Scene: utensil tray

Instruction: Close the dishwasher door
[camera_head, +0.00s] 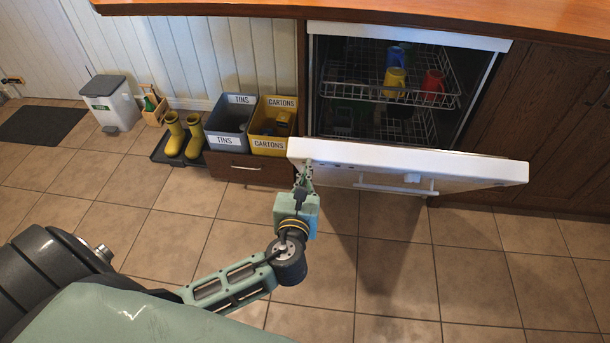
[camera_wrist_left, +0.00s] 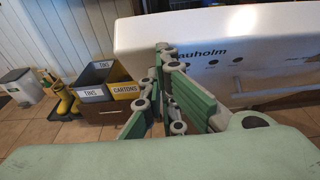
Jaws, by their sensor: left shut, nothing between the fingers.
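The dishwasher door (camera_head: 420,170) is white and stands partly open, tilted outward below the lit dishwasher opening. Its front panel with dark lettering also shows in the left wrist view (camera_wrist_left: 270,35). My left gripper (camera_head: 304,168) is shut and empty at the left end of the door's top edge. In the left wrist view its fingers (camera_wrist_left: 165,60) overlap the door's left end; I cannot tell whether they touch it. A bar handle (camera_head: 395,190) runs along the door's outer face. My right gripper is not in view.
The upper rack (camera_head: 350,92) holds several cups inside the dishwasher. Left of the door stand a yellow cartons bin (camera_head: 270,143), a grey tins bin (camera_head: 226,142), yellow boots (camera_head: 174,138) and a white waste bin (camera_head: 110,100). The tiled floor in front is clear.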

